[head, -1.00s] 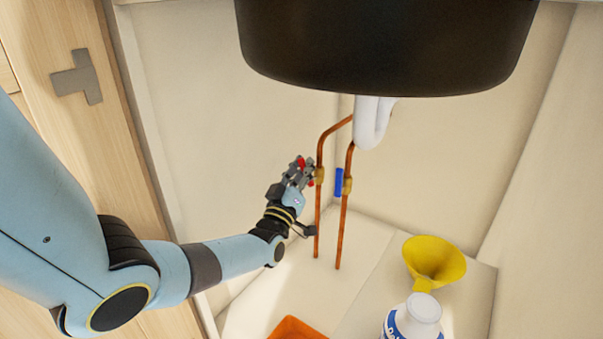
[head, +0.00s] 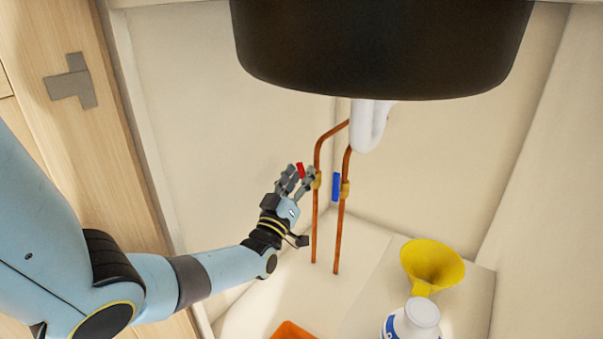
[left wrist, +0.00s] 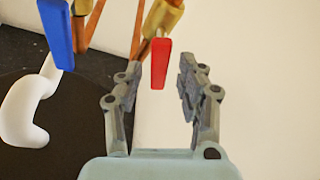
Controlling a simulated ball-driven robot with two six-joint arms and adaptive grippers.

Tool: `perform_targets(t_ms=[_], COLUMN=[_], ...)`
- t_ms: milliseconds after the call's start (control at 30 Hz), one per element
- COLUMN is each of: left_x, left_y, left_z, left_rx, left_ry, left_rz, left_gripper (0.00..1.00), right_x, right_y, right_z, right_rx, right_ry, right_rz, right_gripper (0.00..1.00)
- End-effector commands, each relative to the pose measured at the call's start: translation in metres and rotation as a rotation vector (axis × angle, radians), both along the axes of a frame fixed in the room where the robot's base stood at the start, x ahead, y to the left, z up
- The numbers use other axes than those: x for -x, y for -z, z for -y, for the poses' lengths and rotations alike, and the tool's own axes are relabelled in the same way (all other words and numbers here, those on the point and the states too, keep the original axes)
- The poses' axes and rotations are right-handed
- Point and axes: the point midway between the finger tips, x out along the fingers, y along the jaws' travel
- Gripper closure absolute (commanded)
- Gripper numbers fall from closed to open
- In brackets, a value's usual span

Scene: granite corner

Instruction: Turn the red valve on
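The red valve handle (head: 300,171) sits beside the brass fitting (head: 317,180) on the left copper pipe. In the head view it is small and tilted, partly covered by my fingers. My left gripper (head: 299,180) is at the handle, with its fingers apart. In the left wrist view, the red handle (left wrist: 160,63) points down between the fingertips of the open left gripper (left wrist: 161,72), with a visible gap on each side. It appears nearer the left finger. My right gripper is in neither view.
A blue valve handle (head: 336,187) is on the neighbouring right pipe (head: 340,232), close to my gripper. A black basin (head: 380,50) and white drain pipe (head: 369,124) hang above. A yellow funnel (head: 432,263), white bottle (head: 412,320) and orange object (head: 293,331) stand below.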

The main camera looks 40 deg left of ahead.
Motion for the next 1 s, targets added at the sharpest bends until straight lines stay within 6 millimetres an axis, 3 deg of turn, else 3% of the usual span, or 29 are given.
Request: perform_targets(t_ms=[300, 500, 1000], left_x=[0.063, 0.090, 0.096], left_y=[0.025, 0.035, 0.036], left_z=[0.018, 0.026, 0.021], left_rx=[0.001, 0.001, -0.004], left_ry=[0.000, 0.000, -0.001], left_rz=[-0.003, -0.001, -0.001], left_gripper=[0.62, 0.62, 0.62], right_x=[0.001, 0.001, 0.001], right_y=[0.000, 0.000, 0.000], right_z=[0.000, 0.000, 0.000], right_rx=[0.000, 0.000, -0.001], right_ry=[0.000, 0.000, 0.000], right_rz=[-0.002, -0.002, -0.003], right_gripper=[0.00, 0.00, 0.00])
